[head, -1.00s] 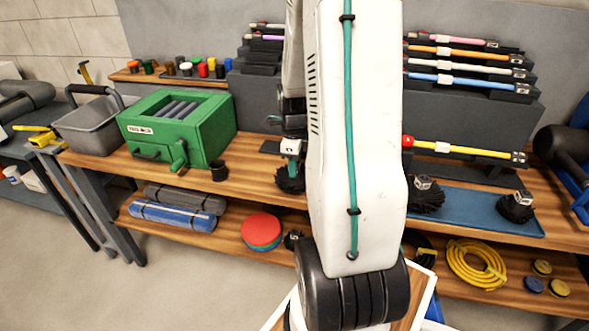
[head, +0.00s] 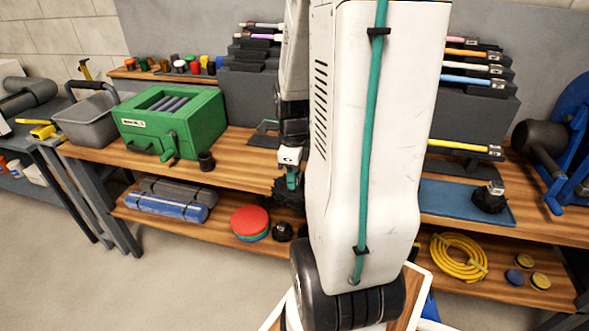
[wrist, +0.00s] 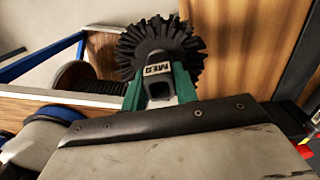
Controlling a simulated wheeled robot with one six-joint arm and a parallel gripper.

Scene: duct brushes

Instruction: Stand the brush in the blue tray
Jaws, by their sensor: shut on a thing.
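My gripper (head: 291,176) is left of my white arm, in front of the workbench. The blue tray (head: 448,200) lies on the bench top at the right, apart from my gripper. Another black brush (head: 489,198) stands on its right part. My arm hides the tray's left part.
A green box (head: 172,122) and a grey bin (head: 90,118) stand on the bench at the left. A small black cup (head: 206,161) is near the front edge. Racks with coloured rods (head: 465,80) stand behind. A yellow hose coil (head: 458,258) lies on the lower shelf.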

